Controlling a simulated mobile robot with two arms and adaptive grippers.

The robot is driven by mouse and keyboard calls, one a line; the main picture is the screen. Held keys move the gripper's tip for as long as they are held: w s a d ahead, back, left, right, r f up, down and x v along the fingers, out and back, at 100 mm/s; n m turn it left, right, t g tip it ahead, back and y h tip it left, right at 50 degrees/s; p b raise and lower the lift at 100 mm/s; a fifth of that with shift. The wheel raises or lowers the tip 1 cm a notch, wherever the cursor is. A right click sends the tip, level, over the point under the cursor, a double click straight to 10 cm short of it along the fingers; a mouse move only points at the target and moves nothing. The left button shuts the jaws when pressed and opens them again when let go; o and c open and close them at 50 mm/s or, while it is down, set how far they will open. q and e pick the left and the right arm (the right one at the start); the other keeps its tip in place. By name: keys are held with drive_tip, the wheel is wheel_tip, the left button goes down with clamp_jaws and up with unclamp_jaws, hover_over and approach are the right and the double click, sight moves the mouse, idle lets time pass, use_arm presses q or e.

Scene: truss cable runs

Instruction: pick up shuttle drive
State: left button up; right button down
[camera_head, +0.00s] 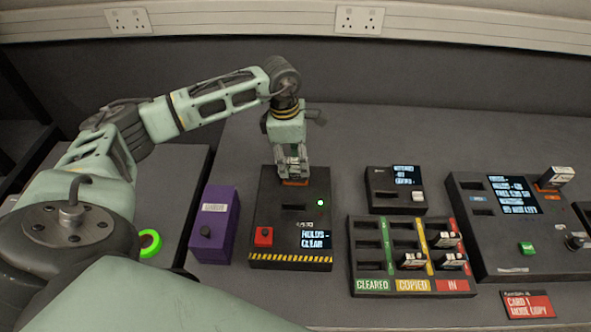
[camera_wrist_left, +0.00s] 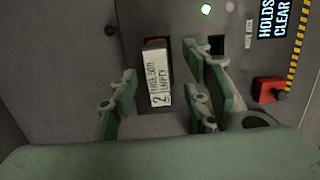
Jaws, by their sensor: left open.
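A small drive with a white label marked 2 and an orange end (camera_wrist_left: 157,75) stands at the black console (camera_head: 265,215), whose screen reads HOLDS CLEAR. In the head view only an orange bit of it (camera_head: 295,183) shows under my left gripper (camera_head: 292,165), which hides the rest. In the left wrist view my left gripper (camera_wrist_left: 161,72) is open, its green-grey fingers on either side of the drive with gaps to both. My right gripper is in neither view.
A purple box (camera_head: 214,225) stands left of the console. To the right are a rack (camera_head: 375,270) with several similar drives, a small black box (camera_head: 385,200) and a larger console (camera_head: 500,255) holding another drive (camera_head: 555,177). A red card (camera_head: 528,304) lies in front.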

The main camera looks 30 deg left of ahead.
use_arm(q)
wheel_tip(320, 180, down, 2)
drive_tip(key=shift+w, duration=0.15)
drive_tip(key=shift+f, duration=0.2)
drive_tip(key=shift+d, duration=0.1)
drive_tip(key=shift+c, duration=0.9)
drive_tip(key=c, duration=0.9)
drive_tip(key=shift+r, duration=0.1)
clamp_jaws()
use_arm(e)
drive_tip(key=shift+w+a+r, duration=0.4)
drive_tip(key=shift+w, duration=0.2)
